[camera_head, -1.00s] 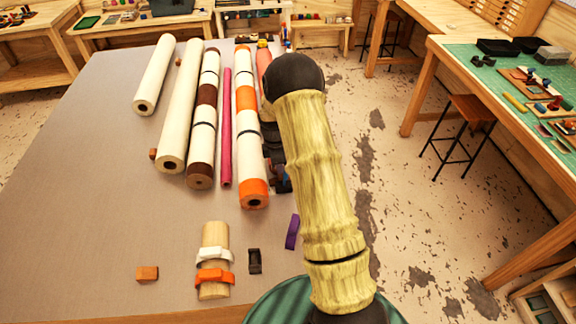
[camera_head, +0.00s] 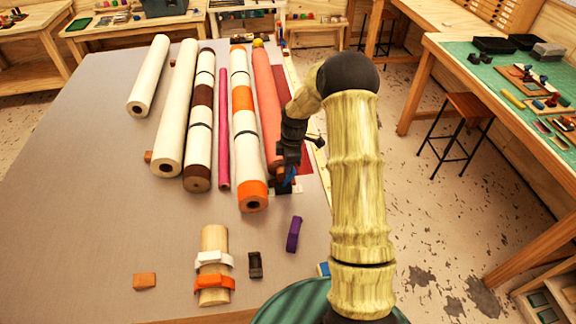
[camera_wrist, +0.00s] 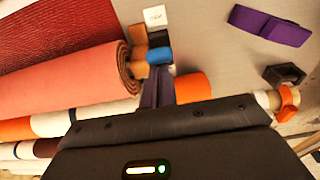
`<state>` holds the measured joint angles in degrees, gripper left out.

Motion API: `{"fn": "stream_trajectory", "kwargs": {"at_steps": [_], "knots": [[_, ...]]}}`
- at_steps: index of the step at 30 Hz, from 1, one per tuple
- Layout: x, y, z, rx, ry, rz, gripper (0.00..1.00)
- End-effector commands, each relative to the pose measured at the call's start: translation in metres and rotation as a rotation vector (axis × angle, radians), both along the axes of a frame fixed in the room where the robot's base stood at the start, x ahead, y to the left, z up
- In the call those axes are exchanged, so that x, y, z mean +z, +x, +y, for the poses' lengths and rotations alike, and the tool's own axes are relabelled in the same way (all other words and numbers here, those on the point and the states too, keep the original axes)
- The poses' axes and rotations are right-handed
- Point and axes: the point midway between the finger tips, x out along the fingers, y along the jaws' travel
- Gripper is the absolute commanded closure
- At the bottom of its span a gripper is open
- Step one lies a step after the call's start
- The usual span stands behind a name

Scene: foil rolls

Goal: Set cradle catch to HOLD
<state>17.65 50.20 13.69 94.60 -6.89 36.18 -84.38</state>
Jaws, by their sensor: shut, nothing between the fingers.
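A salmon-coloured roll (camera_head: 264,95) lies at the right side of the table, and its spiral end shows in the wrist view (camera_wrist: 125,62). Beside that end are brown cradle-like parts (camera_wrist: 137,38), a black block (camera_wrist: 158,39) and a white label (camera_wrist: 154,17) whose small lettering I cannot read surely. A blue piece (camera_wrist: 158,56), seemingly the catch's knob, sits just below the black block. My gripper (camera_wrist: 157,78) is shut and empty, its fingertips right at the blue piece; contact is unclear. In the head view my gripper (camera_head: 289,178) is at the roll's near end.
White, banded and pink rolls (camera_head: 224,130) lie to the left. A purple strap (camera_head: 293,235), dark holder (camera_head: 255,265), wooden cylinder with white and orange clips (camera_head: 214,240) and orange block (camera_head: 144,281) lie near the front. The table's left part is clear.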

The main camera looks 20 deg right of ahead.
Motion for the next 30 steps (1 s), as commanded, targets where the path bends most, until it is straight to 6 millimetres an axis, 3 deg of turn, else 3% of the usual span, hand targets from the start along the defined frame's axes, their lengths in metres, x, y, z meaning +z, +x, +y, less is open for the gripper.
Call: {"fn": "stream_trajectory", "kwargs": {"at_steps": [11, 30], "knots": [[0.005, -0.001, -0.006, -0.005, -0.007, 0.002, 1.0], [0.094, -0.001, -0.01, 0.011, -0.003, -0.001, 1.0]]}}
